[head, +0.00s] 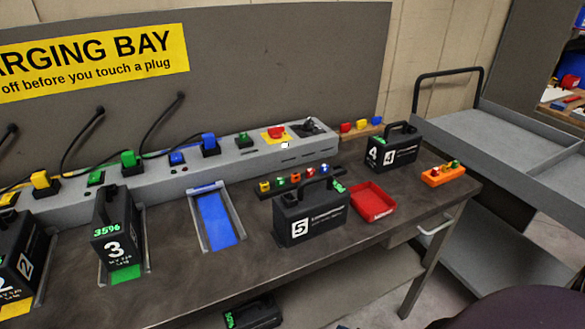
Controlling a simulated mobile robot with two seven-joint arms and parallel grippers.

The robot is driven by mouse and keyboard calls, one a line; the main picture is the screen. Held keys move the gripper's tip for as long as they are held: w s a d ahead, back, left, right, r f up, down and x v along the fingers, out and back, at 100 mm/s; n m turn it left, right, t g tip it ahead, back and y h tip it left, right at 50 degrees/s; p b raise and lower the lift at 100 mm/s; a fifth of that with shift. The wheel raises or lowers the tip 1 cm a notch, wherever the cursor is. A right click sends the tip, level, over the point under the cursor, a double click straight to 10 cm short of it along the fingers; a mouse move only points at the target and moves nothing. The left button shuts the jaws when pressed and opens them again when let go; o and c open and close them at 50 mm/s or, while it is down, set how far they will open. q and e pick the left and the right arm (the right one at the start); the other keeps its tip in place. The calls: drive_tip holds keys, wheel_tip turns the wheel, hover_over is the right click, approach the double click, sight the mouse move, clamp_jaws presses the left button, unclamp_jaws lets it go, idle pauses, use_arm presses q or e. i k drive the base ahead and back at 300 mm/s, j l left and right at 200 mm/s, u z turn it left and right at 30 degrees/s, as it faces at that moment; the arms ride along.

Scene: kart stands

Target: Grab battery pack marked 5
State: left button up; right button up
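The battery pack marked 5 (318,222) is a black box with a handle on top and a white label reading 5 on its front. It stands upright on the dark metal bench (262,268), between the empty blue-floored bay (217,220) and a red tray (373,203). A green display shows at its upper right edge, partly turned away. Neither of my grippers is in view.
Pack 3 (116,240) and pack 2 (18,262) stand at the left. Pack 4 (393,149) stands at the back right. An orange holder (442,175) sits near the right edge. Another pack (252,312) is below the bench. A grey cart (500,119) stands right.

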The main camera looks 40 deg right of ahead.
sight(319, 205)
drive_tip(key=z, duration=1.15)
